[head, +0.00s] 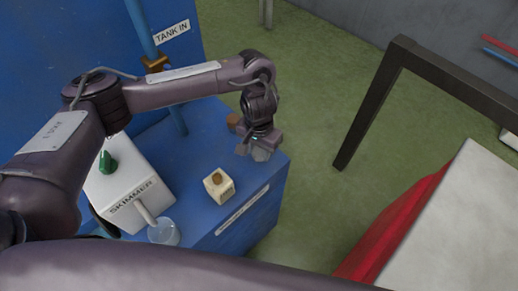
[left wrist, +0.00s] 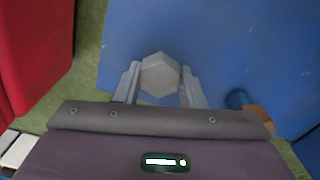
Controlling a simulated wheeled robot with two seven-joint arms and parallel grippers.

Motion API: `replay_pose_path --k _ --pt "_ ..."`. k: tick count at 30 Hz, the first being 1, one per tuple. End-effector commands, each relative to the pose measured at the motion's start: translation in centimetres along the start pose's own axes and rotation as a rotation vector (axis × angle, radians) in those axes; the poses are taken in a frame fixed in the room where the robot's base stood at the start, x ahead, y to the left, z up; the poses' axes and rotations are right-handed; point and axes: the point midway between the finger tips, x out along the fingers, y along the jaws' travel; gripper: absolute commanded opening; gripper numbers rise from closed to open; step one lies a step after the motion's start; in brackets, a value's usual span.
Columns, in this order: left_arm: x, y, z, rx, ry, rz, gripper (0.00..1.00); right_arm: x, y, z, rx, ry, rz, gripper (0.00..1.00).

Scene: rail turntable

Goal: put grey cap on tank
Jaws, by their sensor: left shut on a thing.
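My left gripper (head: 256,148) is shut on the grey cap (head: 262,155), near the right corner of the blue bench top. In the left wrist view the cap (left wrist: 160,73) is a grey hexagon gripped between the two fingers (left wrist: 160,84), with the blue surface behind it. I cannot tell how high it is above the blue top. A small cream block (head: 219,187) with a round brown spot on top sits on the blue top, below and left of the gripper. A "TANK IN" label (head: 172,33) is on the blue panel at the back; which body is the tank is unclear. My right gripper is not in view.
A white box marked SKIMMER (head: 128,190) with a green knob (head: 108,162) and a clear cup (head: 163,232) stand left of the cream block. A blue pipe (head: 142,28) rises behind. A dark frame (head: 370,105) and a red-sided table (head: 440,225) stand right.

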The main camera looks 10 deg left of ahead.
Motion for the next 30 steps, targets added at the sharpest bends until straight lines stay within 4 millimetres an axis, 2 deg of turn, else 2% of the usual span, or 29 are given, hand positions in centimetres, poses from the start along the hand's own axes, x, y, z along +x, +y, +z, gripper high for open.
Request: replay_pose_path --k 5,6,10,20,23,30 --pt "0.4 0.0 0.0 0.000 0.000 0.000 0.08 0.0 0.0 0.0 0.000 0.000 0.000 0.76" --pt "0.3 0.0 0.0 0.000 0.000 0.000 0.41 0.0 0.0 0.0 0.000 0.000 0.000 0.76" --pt "0.3 0.0 0.0 0.000 0.000 0.000 0.57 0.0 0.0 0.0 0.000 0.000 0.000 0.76" --pt "0.0 0.0 0.0 0.001 0.001 0.000 0.57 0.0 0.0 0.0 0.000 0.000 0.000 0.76" --pt "-1.4 -0.1 -0.1 0.001 0.005 -0.002 0.57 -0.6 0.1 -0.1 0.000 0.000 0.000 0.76" --pt "-6.4 -0.1 -0.2 0.004 0.006 -0.003 0.57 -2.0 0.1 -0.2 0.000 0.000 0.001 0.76"
